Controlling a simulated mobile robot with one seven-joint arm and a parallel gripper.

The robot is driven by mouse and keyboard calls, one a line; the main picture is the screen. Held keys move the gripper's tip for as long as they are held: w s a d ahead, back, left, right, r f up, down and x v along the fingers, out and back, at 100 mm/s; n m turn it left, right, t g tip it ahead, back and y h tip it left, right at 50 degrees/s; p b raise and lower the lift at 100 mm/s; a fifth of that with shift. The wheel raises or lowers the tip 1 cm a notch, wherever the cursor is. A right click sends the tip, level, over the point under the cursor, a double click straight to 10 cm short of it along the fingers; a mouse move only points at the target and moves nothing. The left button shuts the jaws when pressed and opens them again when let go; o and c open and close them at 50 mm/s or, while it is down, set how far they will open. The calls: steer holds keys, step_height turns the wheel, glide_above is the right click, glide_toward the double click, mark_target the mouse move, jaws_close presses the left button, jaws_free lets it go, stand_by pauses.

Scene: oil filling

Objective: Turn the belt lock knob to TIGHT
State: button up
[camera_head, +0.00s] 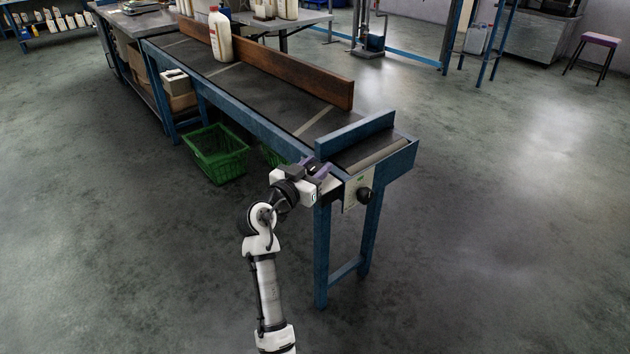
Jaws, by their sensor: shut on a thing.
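The belt lock knob (364,195) is a round black knob. It sits on a small pale panel (350,190) with a green mark, at the near end of the blue-framed conveyor. My gripper (340,183) reaches in from the left, beside the panel, at the knob. It is shut on the knob, though the fingertips are small and the contact is hard to see. The knob's pointer and any lettering are too small to read, so its setting cannot be told.
The conveyor belt (255,85) runs away to the upper left, with a brown guide board (290,75) and a white bottle (220,35) with a red cap on it. A green crate (216,155) stands on the floor. The floor at front and right is clear.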

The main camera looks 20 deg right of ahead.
steer(key=m+g+h+b, duration=0.1)
steer(key=b, duration=0.1)
steer(key=m+g+b, duration=0.1)
steer(key=g+b, duration=0.1)
steer(key=shift+w+f+m+h, duration=0.1)
steer(key=shift+f+m+h, duration=0.2)
steer(key=shift+h, duration=0.1)
steer(key=m+g+b, duration=0.1)
steer(key=g, duration=0.2)
steer(key=m+g+h+b, duration=0.1)
steer(key=m+g+b, duration=0.1)
steer(key=g, duration=0.1)
steer(key=shift+r+m+h+b, duration=0.15)
steer(key=shift+m+h+b, duration=0.15)
steer(key=m+g+b, duration=0.1)
steer(key=m+g, duration=0.2)
steer(key=g, duration=0.2)
steer(key=shift+r+b, duration=0.15)
steer(key=shift+b, duration=0.2)
steer(key=shift+m+g+y+b, duration=0.3)
steer(key=shift+m+g+y, duration=0.5)
steer(key=shift+m+g, duration=1)
steer(key=shift+d+g, duration=0.1)
steer(key=shift+g, duration=0.3)
steer(key=o, duration=1)
steer(key=shift+c, duration=0.2)
